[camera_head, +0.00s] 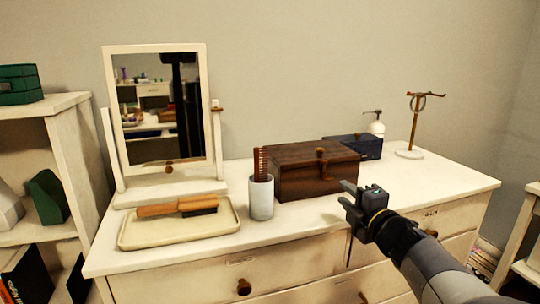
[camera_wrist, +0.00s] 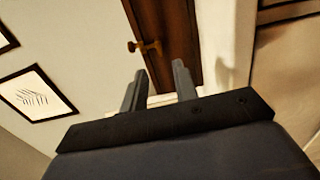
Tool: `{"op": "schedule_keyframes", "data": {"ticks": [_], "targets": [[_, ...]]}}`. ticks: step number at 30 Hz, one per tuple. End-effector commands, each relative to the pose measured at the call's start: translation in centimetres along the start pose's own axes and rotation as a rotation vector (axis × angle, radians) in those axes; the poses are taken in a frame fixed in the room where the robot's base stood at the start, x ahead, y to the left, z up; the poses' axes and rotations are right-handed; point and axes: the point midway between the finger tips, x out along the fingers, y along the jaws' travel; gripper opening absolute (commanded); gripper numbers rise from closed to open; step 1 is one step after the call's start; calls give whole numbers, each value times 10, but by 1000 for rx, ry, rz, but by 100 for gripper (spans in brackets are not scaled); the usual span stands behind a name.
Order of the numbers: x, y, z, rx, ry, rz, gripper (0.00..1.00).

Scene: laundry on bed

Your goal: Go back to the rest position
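My arm reaches in from the lower right.
The white dresser (camera_head: 400,190) holds a mirror (camera_head: 160,110), a tray (camera_head: 180,231) with brushes, a cup (camera_head: 261,198) with a comb, a dark blue box (camera_head: 354,147), a pump bottle (camera_head: 376,125) and a stand (camera_head: 415,125). A shelf (camera_head: 66,140) stands left.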

Motion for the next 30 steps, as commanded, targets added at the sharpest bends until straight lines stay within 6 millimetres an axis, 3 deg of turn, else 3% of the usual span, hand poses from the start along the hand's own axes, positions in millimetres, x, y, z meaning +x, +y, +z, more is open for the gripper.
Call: {"op": "schedule_keyframes", "data": {"ticks": [12, 14, 30], "targets": [[83, -2, -1, 2, 1, 0, 28], [79, 6, 0, 84, -1, -1, 28], [78, 7, 1, 658, -2, -1, 28]]}}
